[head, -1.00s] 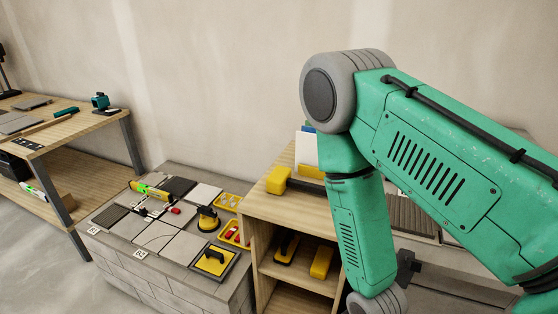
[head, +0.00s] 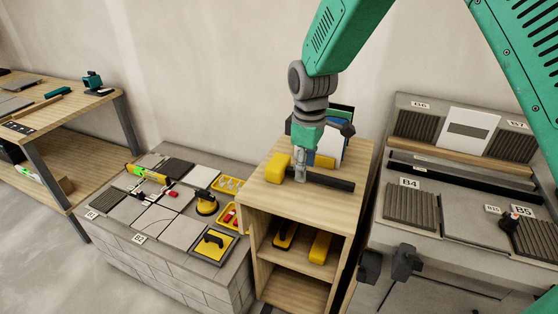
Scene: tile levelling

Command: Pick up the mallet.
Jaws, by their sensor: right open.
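The mallet lies on its side on top of the wooden shelf unit (head: 256,192). Its yellow head (head: 278,168) is at the left, and its dark handle (head: 335,183) runs to the right. My right gripper (head: 318,142) is open and points down above the handle, just right of the head. It hides part of the handle's near-head stretch. I cannot tell whether the fingers touch it.
Upright coloured sheets (head: 332,150) stand close behind the mallet. Yellow tools (head: 320,247) lie on the shelf below. A tiled block (head: 118,243) with trowels is at the left, and a grey bench (head: 475,237) with tiles is at the right.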

